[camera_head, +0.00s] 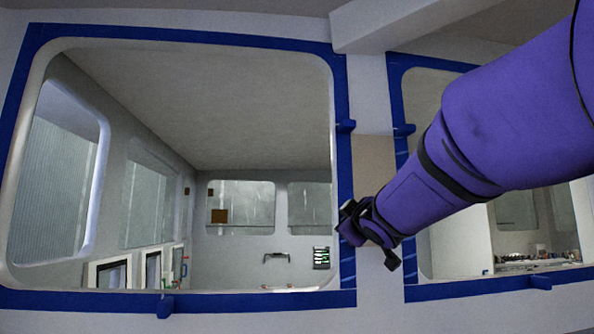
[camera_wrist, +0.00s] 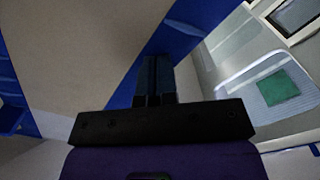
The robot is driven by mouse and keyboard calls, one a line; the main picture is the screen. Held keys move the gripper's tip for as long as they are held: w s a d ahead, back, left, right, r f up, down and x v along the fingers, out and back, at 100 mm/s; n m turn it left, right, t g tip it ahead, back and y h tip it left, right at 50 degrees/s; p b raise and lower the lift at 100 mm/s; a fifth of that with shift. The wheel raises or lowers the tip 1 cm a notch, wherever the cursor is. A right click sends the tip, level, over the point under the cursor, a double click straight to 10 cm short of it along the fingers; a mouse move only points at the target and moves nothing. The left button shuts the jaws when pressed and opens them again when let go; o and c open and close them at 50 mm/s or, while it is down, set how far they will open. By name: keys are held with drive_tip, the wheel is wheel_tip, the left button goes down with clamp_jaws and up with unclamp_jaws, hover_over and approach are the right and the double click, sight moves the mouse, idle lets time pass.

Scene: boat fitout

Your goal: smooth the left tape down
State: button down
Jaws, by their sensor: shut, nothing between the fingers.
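Blue tape frames the left window opening, and its right-hand strip (camera_head: 345,180) runs down the post between two openings. The tape frame's left strip (camera_head: 15,100) and bottom strip (camera_head: 90,300) show, with a tab (camera_head: 165,306) on the bottom one.
A beige panel (camera_head: 372,165) lies between the strips on the post. The right opening has its own blue tape (camera_head: 450,290) with tabs (camera_head: 404,130). My arm covers much of that opening. A cabin interior with windows (camera_head: 240,205) shows through the left opening.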

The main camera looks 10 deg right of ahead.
sight(347, 256)
drive_tip(key=shift+w+f, duration=0.1)
drive_tip(key=shift+f, duration=1.15)
drive_tip(key=shift+f, duration=0.1)
wheel_tip(347, 256, down, 2)
drive_tip(key=shift+f, duration=0.1)
drive_tip(key=shift+f, duration=1.4)
